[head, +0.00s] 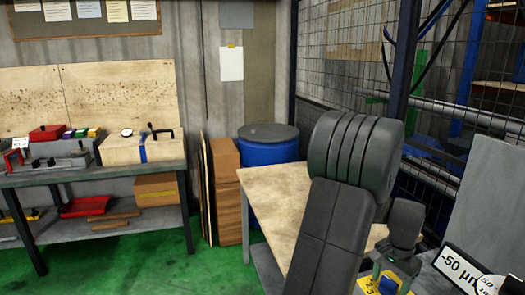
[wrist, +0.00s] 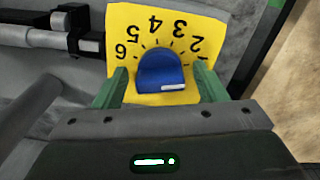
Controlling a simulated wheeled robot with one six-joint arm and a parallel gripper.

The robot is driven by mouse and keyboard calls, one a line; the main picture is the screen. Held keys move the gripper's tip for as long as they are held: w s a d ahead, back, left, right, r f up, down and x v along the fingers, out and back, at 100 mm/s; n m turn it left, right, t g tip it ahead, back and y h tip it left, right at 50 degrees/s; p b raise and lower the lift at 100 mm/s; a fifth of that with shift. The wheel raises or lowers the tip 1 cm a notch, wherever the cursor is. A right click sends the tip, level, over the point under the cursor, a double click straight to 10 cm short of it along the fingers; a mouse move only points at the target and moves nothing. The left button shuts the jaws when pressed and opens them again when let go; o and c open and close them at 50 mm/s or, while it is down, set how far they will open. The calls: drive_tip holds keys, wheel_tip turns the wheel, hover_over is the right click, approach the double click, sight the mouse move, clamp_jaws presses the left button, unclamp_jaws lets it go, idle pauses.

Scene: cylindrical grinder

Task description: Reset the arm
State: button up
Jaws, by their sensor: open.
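My gripper (wrist: 160,72) is open, its two green fingers spread on either side of a blue knob (wrist: 158,70). The knob has a white pointer mark and sits on a yellow dial plate (wrist: 125,28) with numbers around it. A gap shows between each finger and the knob. In the head view my arm (head: 335,220) reaches down to the lower right, where my gripper (head: 388,284) is small and partly cut off by the frame edge. The yellow plate there is mostly hidden.
A sign reading -50 µm (head: 458,266) and a grey panel (head: 490,200) stand right of my gripper. A wooden-topped table (head: 275,190) and blue drum (head: 268,152) lie behind my arm. A workbench (head: 95,173) stands left; the green floor (head: 150,250) between is clear.

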idle(0.4)
wheel_tip(320, 180, up, 13)
wheel_tip(320, 180, down, 13)
drive_tip(key=shift+f, duration=0.2)
drive_tip(key=shift+r+n, duration=0.1)
drive_tip(key=shift+n, duration=0.4)
drive_tip(key=n, duration=0.3)
drive_tip(key=n+p, duration=0.1)
drive_tip(key=n, duration=0.4)
drive_tip(key=shift+r, duration=0.1)
drive_tip(key=n, duration=0.4)
drive_tip(key=shift+n+p, duration=0.35)
drive_tip(key=shift+n, duration=0.05)
drive_tip(key=n, duration=0.4)
drive_tip(key=shift+d+p, duration=0.1)
drive_tip(key=shift+p, duration=0.3)
drive_tip(key=shift+s, duration=0.1)
